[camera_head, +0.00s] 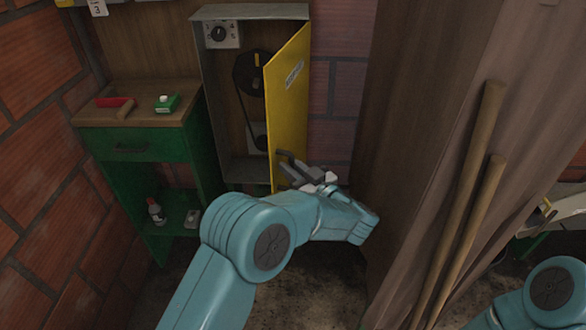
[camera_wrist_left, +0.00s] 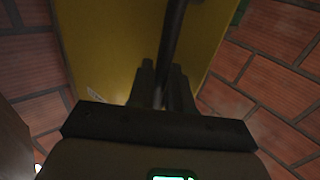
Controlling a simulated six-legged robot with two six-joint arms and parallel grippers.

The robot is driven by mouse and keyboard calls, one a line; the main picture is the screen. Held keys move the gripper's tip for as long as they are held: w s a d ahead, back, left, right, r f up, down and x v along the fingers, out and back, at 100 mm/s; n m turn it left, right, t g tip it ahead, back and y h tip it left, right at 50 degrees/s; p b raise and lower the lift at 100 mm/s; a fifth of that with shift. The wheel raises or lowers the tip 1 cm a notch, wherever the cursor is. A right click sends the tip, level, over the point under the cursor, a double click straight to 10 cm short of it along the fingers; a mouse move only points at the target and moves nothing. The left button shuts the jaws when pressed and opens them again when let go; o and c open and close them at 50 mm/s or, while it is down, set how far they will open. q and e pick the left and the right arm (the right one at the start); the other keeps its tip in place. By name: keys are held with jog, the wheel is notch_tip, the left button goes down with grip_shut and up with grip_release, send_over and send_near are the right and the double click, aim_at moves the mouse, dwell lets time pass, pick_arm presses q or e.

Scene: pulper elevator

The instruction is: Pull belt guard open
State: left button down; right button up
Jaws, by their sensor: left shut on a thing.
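The belt guard (camera_head: 288,110) is a yellow door on the right side of a grey metal cabinet (camera_head: 209,95). It stands partly open, its free edge swung out toward me. A black pulley (camera_head: 249,73) and belt show inside. My left gripper (camera_head: 289,166) is at the lower part of the guard, shut on its dark bar handle (camera_wrist_left: 173,40). In the left wrist view the handle runs between the fingers (camera_wrist_left: 160,88), with the yellow panel (camera_wrist_left: 115,40) behind. The fingers partly hide the grip in the head view. My right gripper is out of view.
A green cabinet (camera_head: 135,144) with a wooden top holds a red-headed tool (camera_head: 114,103) and a green box (camera_head: 167,103). Brick wall lies behind.

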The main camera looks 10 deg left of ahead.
pick_arm(q)
jog(key=shift+w+d+r, duration=0.1)
jog(key=shift+d+r, duration=0.05)
jog(key=shift+r, duration=0.05)
dwell(0.3)
jog(key=c, duration=1.2)
grip_release()
jog(key=shift+c, duration=0.2)
jog(key=shift+w+f, duration=0.15)
jog(key=shift+f, duration=0.05)
jog(key=v, duration=0.7)
jog(key=shift+s, duration=0.2)
jog(key=shift+c, duration=0.3)
